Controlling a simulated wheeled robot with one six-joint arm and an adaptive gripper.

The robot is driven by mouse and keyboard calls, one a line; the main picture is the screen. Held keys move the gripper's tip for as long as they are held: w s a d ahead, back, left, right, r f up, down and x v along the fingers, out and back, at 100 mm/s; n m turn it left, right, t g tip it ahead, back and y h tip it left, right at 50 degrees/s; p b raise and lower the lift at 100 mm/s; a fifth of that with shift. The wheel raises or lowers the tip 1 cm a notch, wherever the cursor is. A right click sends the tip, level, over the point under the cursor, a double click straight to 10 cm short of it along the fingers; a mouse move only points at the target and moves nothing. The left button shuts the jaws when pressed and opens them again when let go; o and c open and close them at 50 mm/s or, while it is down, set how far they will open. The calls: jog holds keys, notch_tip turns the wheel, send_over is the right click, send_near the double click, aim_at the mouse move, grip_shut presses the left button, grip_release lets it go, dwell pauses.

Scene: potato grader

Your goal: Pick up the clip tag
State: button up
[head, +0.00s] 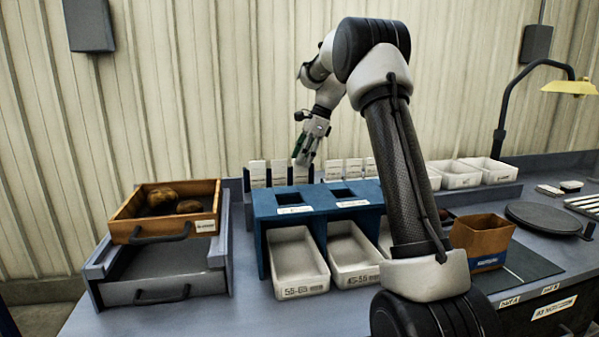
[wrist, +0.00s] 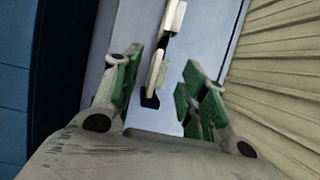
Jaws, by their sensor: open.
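Several white clip tags stand upright in dark holders in a row behind the blue sorting stand. One white tag (head: 279,171) shows left of my gripper in the head view. My gripper (head: 304,152) hangs over this row, fingers pointing down, close to another tag. In the wrist view my gripper (wrist: 163,92) has its green-padded fingers spread wide. A white tag (wrist: 157,68) in a dark holder shows in the gap between them, apart from both pads. A second tag (wrist: 175,16) is farther up. I cannot tell which tag is the named one.
The blue stand (head: 264,235) with white bins (head: 299,283) is in front of the tags. A wooden drawer (head: 125,226) with potatoes is left. A brown box (head: 482,232), a round dark plate (head: 545,216) and a lamp (head: 570,87) are right. The corrugated wall (head: 230,80) is close behind.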

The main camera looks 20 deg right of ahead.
jog(key=shift+x, duration=1.05)
jog(key=shift+c, duration=0.4)
jog(key=c, duration=0.8)
